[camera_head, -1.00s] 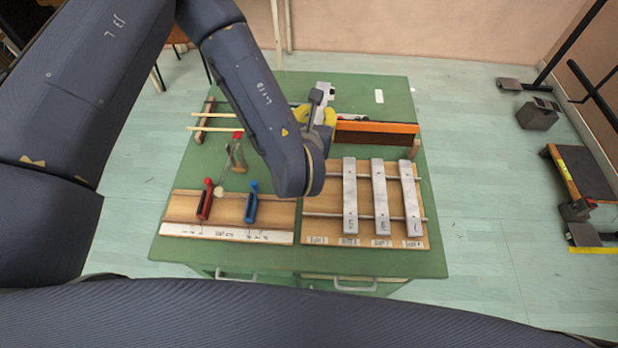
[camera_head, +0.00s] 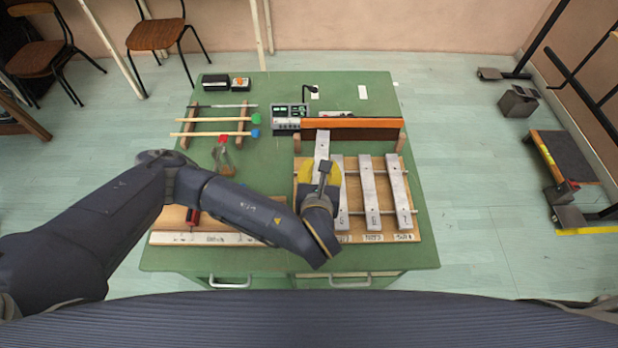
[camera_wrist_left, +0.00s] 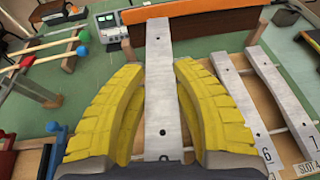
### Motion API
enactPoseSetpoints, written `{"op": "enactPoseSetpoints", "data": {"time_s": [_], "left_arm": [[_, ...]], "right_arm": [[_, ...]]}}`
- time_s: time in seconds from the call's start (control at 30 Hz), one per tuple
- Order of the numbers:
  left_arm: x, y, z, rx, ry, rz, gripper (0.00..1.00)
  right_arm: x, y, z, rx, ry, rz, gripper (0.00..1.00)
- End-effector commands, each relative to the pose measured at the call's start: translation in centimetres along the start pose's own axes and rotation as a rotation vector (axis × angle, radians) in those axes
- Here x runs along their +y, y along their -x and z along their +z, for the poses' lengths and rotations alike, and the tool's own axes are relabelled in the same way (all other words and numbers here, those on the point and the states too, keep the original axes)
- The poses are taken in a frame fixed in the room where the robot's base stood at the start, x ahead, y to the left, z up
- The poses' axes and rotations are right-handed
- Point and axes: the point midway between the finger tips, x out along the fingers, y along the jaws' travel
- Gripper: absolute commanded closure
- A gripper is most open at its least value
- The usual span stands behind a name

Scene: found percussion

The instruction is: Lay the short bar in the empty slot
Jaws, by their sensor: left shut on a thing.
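My left gripper (camera_head: 320,176) has yellow padded fingers and is shut on a light grey metal bar, the short bar (camera_head: 322,146). In the left wrist view the bar (camera_wrist_left: 162,100) lies lengthwise between the fingers (camera_wrist_left: 160,75), with a hole showing near its near end. The gripper is over the left part of the wooden rack (camera_head: 387,216), beside three grey bars (camera_head: 370,195) lying across its rails. My gripper and arm hide most of the leftmost slot, and I cannot tell if the held bar touches the rails. My right gripper is not in view.
An orange-topped wooden block (camera_head: 350,128) stands close behind the rack.

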Motion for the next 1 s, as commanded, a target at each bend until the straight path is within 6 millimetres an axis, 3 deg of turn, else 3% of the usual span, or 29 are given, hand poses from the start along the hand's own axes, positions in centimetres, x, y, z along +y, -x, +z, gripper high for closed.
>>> {"op": "enactPoseSetpoints", "data": {"time_s": [0.3, 1.0], "left_arm": [[2.1, 0.4, -2.5, 0.002, 0.033, 0.076, 1.00], [2.7, 0.6, -3.0, -0.001, 0.043, 0.095, 1.00]], "right_arm": [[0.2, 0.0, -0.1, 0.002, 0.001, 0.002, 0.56], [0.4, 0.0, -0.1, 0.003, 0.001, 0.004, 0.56]]}}
